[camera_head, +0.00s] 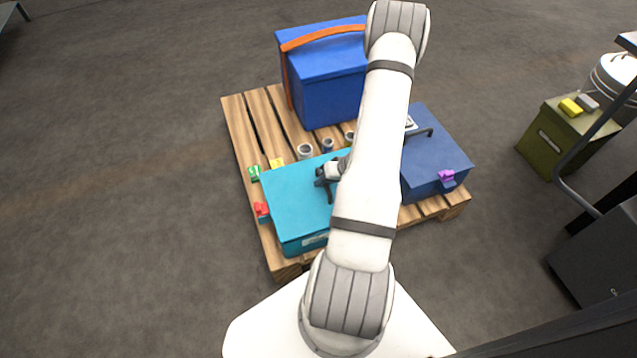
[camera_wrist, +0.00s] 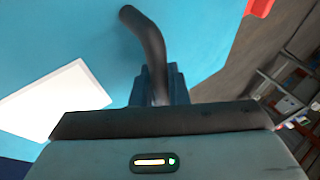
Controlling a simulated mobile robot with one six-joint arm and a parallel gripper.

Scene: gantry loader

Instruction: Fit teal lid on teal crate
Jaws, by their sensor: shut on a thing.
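The teal lid (camera_head: 295,198) lies flat over the teal crate (camera_head: 295,245) at the front left of the pallet. I cannot tell whether it is fully seated or slightly raised. My gripper (camera_head: 328,180) is over the lid's right part, shut on its dark handle. In the wrist view, my gripper (camera_wrist: 160,90) is closed around the curved black handle (camera_wrist: 142,32), with the teal lid (camera_wrist: 80,35) beneath and a white label (camera_wrist: 55,100) on it. My arm hides the lid's right edge in the head view.
The wooden pallet (camera_head: 236,118) also bears a tall blue box (camera_head: 335,98) with an orange strap and a dark blue case (camera_head: 435,150) with a purple clip. Small grey rings and coloured clips sit near the lid. An olive box (camera_head: 560,135) stands right. Floor at left is clear.

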